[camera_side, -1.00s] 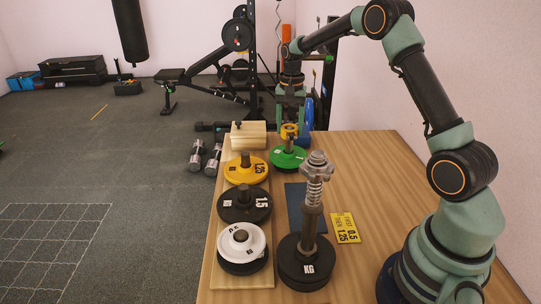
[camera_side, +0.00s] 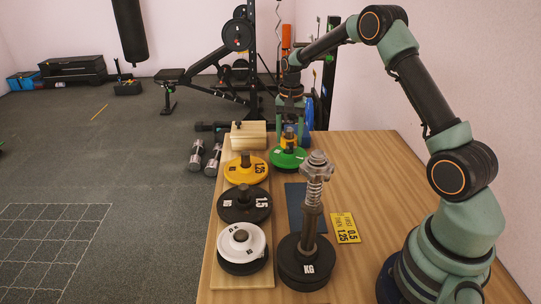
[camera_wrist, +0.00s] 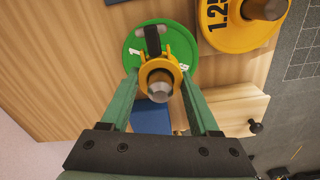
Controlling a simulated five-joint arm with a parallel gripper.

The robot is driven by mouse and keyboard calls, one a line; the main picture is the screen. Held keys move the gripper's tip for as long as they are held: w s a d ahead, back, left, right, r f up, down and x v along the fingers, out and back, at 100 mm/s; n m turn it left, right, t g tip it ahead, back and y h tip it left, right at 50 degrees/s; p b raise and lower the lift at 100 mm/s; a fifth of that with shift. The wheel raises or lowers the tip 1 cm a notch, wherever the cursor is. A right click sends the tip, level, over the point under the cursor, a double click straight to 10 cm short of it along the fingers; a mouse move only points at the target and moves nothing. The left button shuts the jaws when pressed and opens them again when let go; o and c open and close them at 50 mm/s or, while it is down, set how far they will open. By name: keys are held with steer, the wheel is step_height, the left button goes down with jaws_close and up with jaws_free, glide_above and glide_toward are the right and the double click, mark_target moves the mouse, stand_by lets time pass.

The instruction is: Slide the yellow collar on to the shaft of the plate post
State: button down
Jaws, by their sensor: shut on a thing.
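The yellow collar (camera_wrist: 145,76) is between the two fingers of my gripper (camera_wrist: 160,82), shut on it in the wrist view. A grey shaft tip (camera_wrist: 160,90) shows through the collar's ring, so the collar appears to be around the upper shaft. A green plate (camera_wrist: 133,62) lies below the collar. In the side view, my gripper (camera_side: 289,118) points down over the green plate (camera_side: 288,159) at the far end of the table. The collar (camera_side: 289,139) shows small there, just above the plate; the contact between them is hard to see.
A wooden rack (camera_side: 213,268) on the left holds yellow (camera_side: 235,172), black (camera_side: 232,211) and white (camera_side: 230,248) plates. A yellow card (camera_side: 345,228) and wooden block (camera_side: 249,138) are nearby.

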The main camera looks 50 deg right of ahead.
steer(key=shift+f, duration=0.2)
stand_by(0.3)
steer(key=shift+f, duration=1)
steer(key=shift+c, duration=0.2)
jaws_free()
step_height(320, 180, up, 12)
steer(key=shift+r, duration=0.1)
